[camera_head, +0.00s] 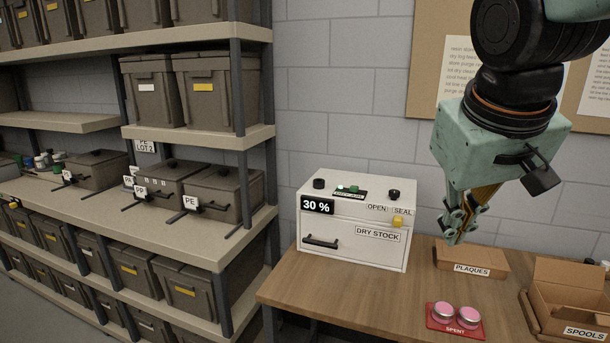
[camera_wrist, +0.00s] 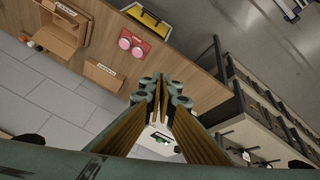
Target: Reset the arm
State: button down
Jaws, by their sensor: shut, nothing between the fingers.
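My gripper (camera_head: 455,228) hangs from my arm at the right of the head view, pointing down, above the back of the wooden table near the plaques box. Its fingers are together with nothing between them. In the wrist view the gripper (camera_wrist: 162,85) shows from behind, its fingertips close together. The white dry stock box (camera_head: 355,222) stands on the table to the left of the gripper. Its display reads 30 %, and a green light shows on top. In the wrist view the fingers partly hide the dry stock box (camera_wrist: 152,140).
The plaques box (camera_head: 470,262) is just below and right of the gripper. A red spent tray (camera_head: 432,322) holds two pink discs. An open spools box (camera_head: 575,275) stands at the right. Shelving with grey bins (camera_head: 215,85) fills the left. The table's front left is clear.

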jog(key=s+a+f+b, duration=0.1)
jog(key=s+f, duration=0.3)
jog(key=s, duration=0.6)
jog(key=s+a+f+m+g+y+b, duration=0.1)
jog(key=s+a+f, duration=0.1)
jog(key=s, duration=0.8)
jog(key=shift+s+a+f+y, duration=0.25)
jog(key=shift+a+f+y, duration=0.1)
jog(key=shift+f, duration=0.5)
